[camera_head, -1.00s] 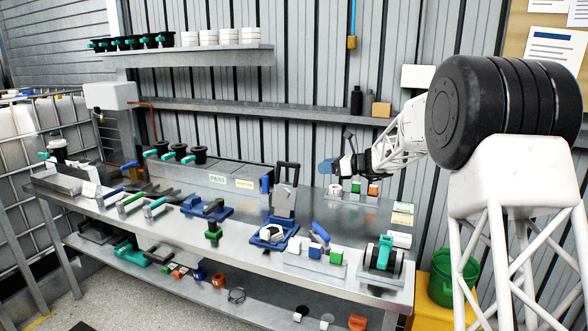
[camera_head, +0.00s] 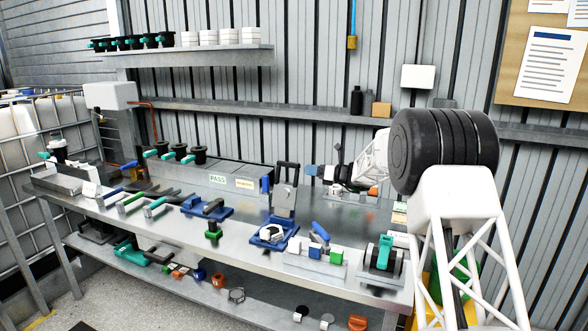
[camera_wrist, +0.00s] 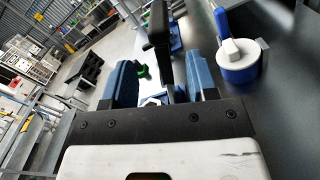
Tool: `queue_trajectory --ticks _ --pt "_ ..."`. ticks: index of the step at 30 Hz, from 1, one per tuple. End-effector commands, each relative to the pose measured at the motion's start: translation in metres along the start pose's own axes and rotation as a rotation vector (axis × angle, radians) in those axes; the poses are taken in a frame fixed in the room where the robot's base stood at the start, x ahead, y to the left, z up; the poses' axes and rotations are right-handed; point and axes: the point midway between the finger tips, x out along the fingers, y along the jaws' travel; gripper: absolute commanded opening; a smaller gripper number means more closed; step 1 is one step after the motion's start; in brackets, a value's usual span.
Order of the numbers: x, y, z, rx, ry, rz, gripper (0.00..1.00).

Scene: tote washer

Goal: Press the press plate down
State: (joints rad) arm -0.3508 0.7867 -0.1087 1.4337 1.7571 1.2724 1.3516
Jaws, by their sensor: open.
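What looks like the press plate is a grey plate (camera_head: 284,197) with a black handle (camera_head: 287,168) on top. It stands upright at the back of a blue base (camera_head: 277,243) holding a round white part (camera_head: 271,232). My gripper (camera_head: 311,171) is open, just right of the black handle, pointing left. In the wrist view, the black handle (camera_wrist: 157,38) appears in the gap between the blue fingers of my gripper (camera_wrist: 160,64). I cannot tell whether they touch it. The wrist view hides the plate's lower part.
A blue cylinder with a white top (camera_wrist: 238,60) stands close beside the right finger in the wrist view. A block with a blue lever (camera_head: 320,232) and a teal-clamped fixture (camera_head: 383,255) stand at the bench's front right. Another blue fixture (camera_head: 207,209) is left.

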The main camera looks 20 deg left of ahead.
Motion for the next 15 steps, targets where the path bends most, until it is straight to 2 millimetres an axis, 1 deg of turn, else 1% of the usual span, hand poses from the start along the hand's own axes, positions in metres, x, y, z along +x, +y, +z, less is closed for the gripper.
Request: queue_trajectory --ticks 4,8,11,15 --pt "0.004 0.000 0.000 -0.001 0.000 0.001 0.53" --pt "0.012 0.001 0.000 -0.001 0.000 0.001 0.53" --pt "0.021 0.000 0.000 -0.001 0.000 0.000 0.53" --pt "0.038 0.000 0.000 -0.001 0.000 0.001 0.53"
